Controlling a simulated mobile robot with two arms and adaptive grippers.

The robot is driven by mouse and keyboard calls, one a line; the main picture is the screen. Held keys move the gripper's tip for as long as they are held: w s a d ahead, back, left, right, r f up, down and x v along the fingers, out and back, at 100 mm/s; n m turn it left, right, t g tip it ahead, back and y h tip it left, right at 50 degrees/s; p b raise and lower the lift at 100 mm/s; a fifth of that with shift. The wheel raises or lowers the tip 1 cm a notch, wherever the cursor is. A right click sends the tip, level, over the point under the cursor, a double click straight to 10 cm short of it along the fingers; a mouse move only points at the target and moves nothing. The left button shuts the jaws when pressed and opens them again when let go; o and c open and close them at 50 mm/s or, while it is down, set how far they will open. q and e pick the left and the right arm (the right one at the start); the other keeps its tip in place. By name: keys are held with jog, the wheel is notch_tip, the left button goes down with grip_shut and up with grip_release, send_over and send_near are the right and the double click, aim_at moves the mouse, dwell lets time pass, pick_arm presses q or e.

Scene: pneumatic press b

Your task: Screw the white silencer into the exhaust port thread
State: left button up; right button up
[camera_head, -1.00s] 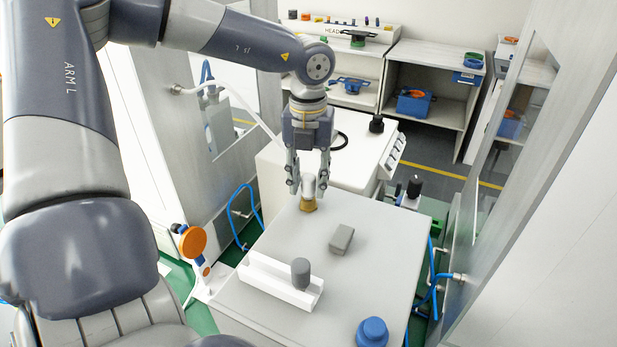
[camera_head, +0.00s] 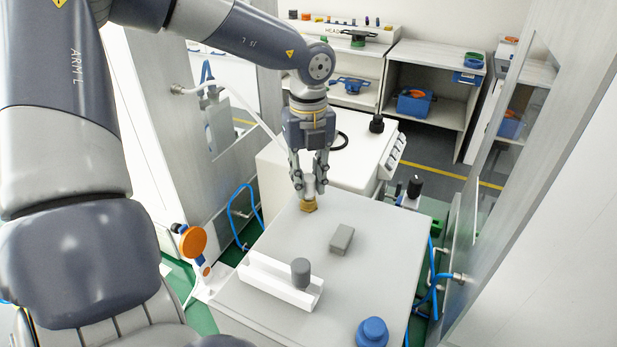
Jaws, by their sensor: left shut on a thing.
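The white silencer (camera_head: 309,183) stands upright over the brass exhaust port (camera_head: 309,205) near the far edge of the grey table top. My left gripper (camera_head: 309,192) points down from above and is shut on the silencer, with a finger on each side of it. The silencer's lower end meets the brass part; how deep it sits in the thread cannot be seen. My right gripper is not in view.
On the grey table top (camera_head: 275,228) are a grey block (camera_head: 342,238), a white rail (camera_head: 280,283) with a dark grey cylinder (camera_head: 300,270), and a blue knob (camera_head: 372,331). An orange disc (camera_head: 193,241) stands left. A white machine (camera_head: 350,160) stands behind.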

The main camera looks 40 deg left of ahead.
pick_arm(q)
jog(key=m, duration=0.5)
jog(key=shift+m, duration=0.3)
jog(key=m, duration=0.6)
jog(key=o, duration=0.6)
jog(key=n, duration=1.2)
